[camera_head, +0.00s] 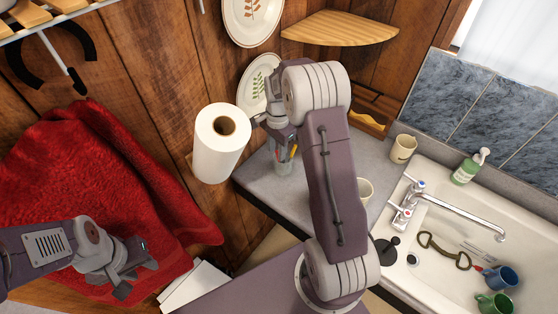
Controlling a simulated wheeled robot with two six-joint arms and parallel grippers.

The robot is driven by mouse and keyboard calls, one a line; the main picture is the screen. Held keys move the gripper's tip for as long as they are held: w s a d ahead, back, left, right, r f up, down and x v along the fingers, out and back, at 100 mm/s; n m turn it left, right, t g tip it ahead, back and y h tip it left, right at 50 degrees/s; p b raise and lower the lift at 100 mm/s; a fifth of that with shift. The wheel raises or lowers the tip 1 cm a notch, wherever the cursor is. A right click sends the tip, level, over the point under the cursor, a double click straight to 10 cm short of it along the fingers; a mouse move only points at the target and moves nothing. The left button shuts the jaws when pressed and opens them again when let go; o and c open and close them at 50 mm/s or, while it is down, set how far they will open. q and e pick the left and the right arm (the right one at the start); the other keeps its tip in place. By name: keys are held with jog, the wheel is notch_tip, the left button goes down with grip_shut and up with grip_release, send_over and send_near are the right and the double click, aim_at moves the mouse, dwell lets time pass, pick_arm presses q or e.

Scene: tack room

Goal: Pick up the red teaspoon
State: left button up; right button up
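No red teaspoon can be made out for certain. A small red tip (478,268) shows in the sink beside the blue mug (501,278); I cannot tell what it belongs to. A clear jar (283,168) on the counter holds thin upright items, some reddish, partly hidden by my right gripper. My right gripper (262,100) is raised above the counter near the paper towel roll, its fingers apart and nothing seen between them. My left gripper (142,274) is at the lower left in front of the red towel, open and empty, far from the sink and jar.
A paper towel roll (217,150) stands left of my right gripper. A red towel (90,180) hangs on the wooden wall. The sink (437,200) holds a green mug (493,303) and other items under the faucet (408,205). A beige cup (402,149) and soap bottle (468,168) stand behind.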

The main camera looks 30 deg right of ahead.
jog(key=shift+s+f, duration=0.2)
jog(key=shift+f, duration=0.5)
jog(key=shift+w+f, duration=0.15)
jog(key=shift+w, duration=0.05)
grip_shut()
dwell(0.7)
